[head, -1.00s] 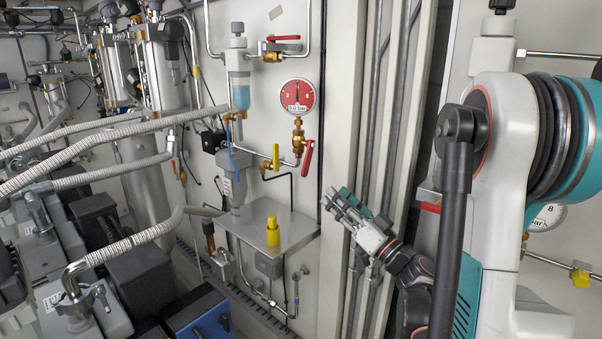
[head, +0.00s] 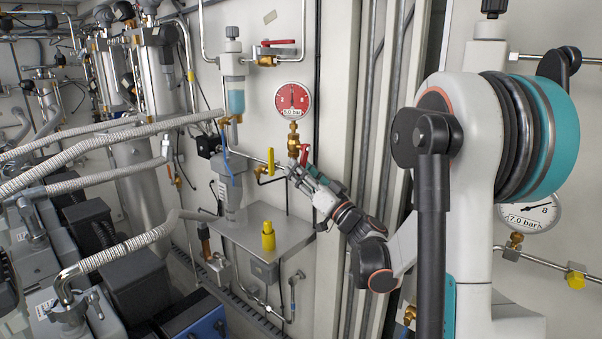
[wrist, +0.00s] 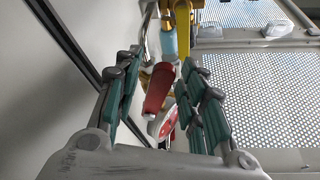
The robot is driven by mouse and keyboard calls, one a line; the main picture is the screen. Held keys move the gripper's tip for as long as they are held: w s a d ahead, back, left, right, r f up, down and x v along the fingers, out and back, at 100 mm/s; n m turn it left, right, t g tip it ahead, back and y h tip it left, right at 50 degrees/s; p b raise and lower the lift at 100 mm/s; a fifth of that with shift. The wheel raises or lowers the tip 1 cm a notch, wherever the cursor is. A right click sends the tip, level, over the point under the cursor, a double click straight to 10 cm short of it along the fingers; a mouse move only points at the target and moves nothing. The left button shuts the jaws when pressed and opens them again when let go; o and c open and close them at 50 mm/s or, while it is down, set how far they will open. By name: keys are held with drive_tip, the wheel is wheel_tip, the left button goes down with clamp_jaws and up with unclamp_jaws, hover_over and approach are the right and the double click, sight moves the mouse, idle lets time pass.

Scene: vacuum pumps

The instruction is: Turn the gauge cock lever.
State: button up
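The red gauge cock lever (head: 304,153) sits on the brass cock (head: 293,141) under the round red-faced gauge (head: 293,100) on the wall panel. My gripper (head: 299,174) is just below the lever in the head view and partly hides its lower end. In the wrist view my gripper (wrist: 160,72) is open, with green-padded fingers on either side of the red lever (wrist: 158,88). Gaps show beside the lever, so the fingers do not appear closed on it. The gauge's red and white edge (wrist: 166,124) shows beyond the lever.
A yellow lever (head: 270,162) is close left of my gripper. Another red-handled valve (head: 278,43) is above the gauge. A metal shelf (head: 240,237) with a yellow-capped part (head: 268,236) is below. Vertical grey conduits (head: 375,120) run to the right.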

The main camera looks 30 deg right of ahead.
drive_tip(key=shift+w, duration=0.1)
clamp_jaws()
drive_tip(key=shift+w+d+f+n+y+b, duration=0.1)
drive_tip(key=shift+d+n+y+b, duration=0.35)
drive_tip(key=shift+n, duration=0.55)
drive_tip(key=shift+a, duration=0.1)
unclamp_jaws()
drive_tip(key=v, duration=0.7)
drive_tip(key=shift+s, duration=0.25)
